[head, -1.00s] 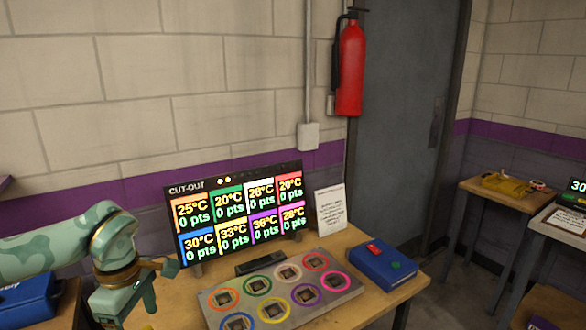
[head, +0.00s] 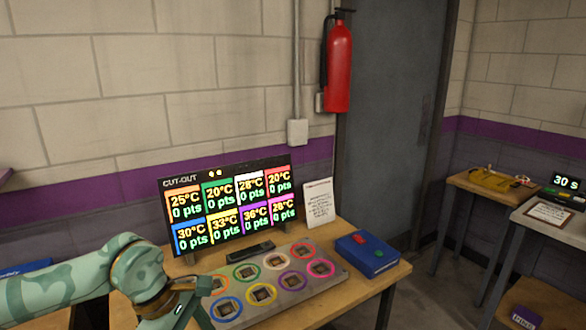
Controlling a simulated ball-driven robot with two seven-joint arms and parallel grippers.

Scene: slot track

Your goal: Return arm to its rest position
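My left arm comes in from the left in the head view, over the left end of the wooden table (head: 398,272). Its wrist is beside the grey panel (head: 310,284) with coloured rings and square slots, and it covers part of the panel's left end. The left gripper (head: 190,318) is at the bottom edge, mostly cut off, so its fingers cannot be made out. My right arm and gripper are out of view.
A CUT-OUT screen (head: 230,204) stands behind the panel, with a white notice (head: 318,203) beside it. A fire extinguisher (head: 338,65) hangs on the wall. Other tables stand at the right.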

